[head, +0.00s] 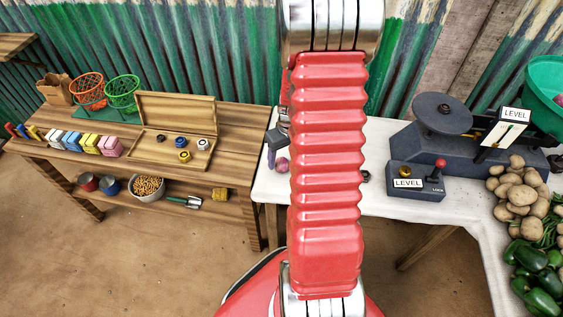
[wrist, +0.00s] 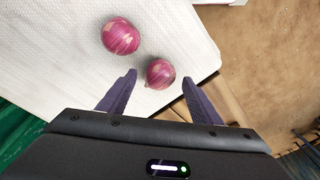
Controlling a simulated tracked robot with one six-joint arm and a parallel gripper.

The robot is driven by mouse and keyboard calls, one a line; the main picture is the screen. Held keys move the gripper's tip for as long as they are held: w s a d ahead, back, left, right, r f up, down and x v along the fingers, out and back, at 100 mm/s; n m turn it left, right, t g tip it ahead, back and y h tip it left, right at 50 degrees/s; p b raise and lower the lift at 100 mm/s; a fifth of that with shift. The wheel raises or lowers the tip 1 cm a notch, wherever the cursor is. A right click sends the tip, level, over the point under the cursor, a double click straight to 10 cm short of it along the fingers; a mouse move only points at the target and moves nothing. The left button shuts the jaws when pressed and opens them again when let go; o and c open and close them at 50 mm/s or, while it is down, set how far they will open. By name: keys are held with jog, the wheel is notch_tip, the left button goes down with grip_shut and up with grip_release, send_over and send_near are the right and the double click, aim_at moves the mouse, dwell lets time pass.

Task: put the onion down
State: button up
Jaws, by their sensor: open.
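Two red-purple onions show in the wrist view. One onion (wrist: 160,73) sits between the tips of my gripper (wrist: 159,78), near the edge of the white cloth-covered table (wrist: 60,60). The jaws are open, with a gap visible on both sides of this onion. The other onion (wrist: 120,37) lies on the cloth just beyond, up and to the left. In the head view my arm hides most of this area. One onion (head: 282,164) shows there beside a dark finger of my gripper. I cannot tell which of the two it is.
A dark balance scale (head: 442,115) stands on the white table, with a lock box (head: 415,180) before it. Potatoes (head: 520,190) and green peppers (head: 540,270) lie at the right. A wooden bench (head: 230,150) with a tray of weights (head: 165,145) stands at the left.

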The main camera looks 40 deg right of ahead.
notch_tip(320, 180, up, 9)
jog(key=s, duration=0.1)
dwell(0.4)
jog(key=shift+d+r, duration=0.1)
dwell(0.5)
jog(key=a+r+n+t, duration=0.1)
jog(key=a+r+t, duration=0.1)
jog(key=a+r, duration=1.2)
jog(key=s+a+r, duration=0.2)
jog(key=s+a, duration=0.1)
jog(key=a, duration=0.1)
jog(key=s+a+r+n+t, duration=0.1)
jog(key=s+a+r, duration=0.1)
jog(key=a, duration=0.3)
jog(key=s+a+r+t, duration=0.1)
jog(key=s+a+r, duration=0.1)
jog(key=s+a, duration=0.2)
jog(key=shift+a+r, duration=0.2)
jog(key=shift+a, duration=0.45)
jog(key=shift+w, duration=0.1)
jog(key=shift+c, duration=0.7)
